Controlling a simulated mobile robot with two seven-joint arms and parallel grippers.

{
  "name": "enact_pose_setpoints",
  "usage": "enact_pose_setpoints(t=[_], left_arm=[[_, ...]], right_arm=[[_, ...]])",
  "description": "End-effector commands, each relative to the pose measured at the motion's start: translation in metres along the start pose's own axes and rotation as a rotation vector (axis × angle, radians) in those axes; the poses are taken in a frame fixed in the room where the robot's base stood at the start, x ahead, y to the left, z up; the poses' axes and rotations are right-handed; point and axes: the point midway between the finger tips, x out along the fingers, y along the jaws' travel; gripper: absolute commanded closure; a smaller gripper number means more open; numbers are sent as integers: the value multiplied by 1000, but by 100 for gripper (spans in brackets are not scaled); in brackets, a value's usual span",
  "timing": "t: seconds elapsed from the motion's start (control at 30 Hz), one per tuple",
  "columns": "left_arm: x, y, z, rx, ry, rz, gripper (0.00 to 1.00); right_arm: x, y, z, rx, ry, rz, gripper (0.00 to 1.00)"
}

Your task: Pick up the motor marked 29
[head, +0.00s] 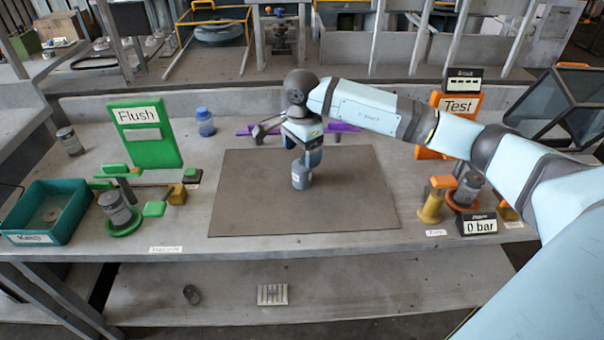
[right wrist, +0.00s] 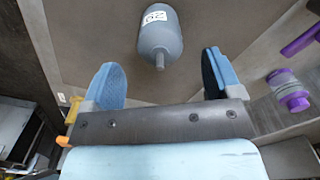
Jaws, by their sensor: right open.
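The motor marked 29 (head: 300,177) is a grey cylinder standing upright on the brown mat (head: 250,200). In the right wrist view the motor (right wrist: 160,38) shows its white label, upside down, and a narrower end toward me. My right gripper (head: 303,153) is just above the motor in the head view, partly covering its top. In the right wrist view my right gripper (right wrist: 162,75) is open, with one blue finger to each side of the motor's line and nothing held. My left gripper is not in view.
A green Flush board (head: 145,152), a teal bin (head: 24,218) and a blue-capped bottle (head: 205,122) are on the left. An orange Test board (head: 478,103) and a 0 bar gauge (head: 478,226) are on the right. Purple parts (head: 343,128) lie behind. The mat is otherwise clear.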

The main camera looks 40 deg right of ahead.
Motion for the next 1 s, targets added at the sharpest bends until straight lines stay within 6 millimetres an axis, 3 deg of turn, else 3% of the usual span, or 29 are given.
enact_pose_setpoints(t=[0.27, 0.53, 0.8, 0.87, 1.0], left_arm=[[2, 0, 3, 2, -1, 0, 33], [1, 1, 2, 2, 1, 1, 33], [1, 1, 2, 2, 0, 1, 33], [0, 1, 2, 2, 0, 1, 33], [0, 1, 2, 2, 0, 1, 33]], right_arm=[[41, 1, -1, 2, 0, 3, 16], [45, 1, -1, 1, 0, 0, 18], [45, 1, -1, 1, 0, 1, 80], [44, 0, -1, 1, 0, 0, 85], [44, 0, -1, 1, 0, 0, 85]])
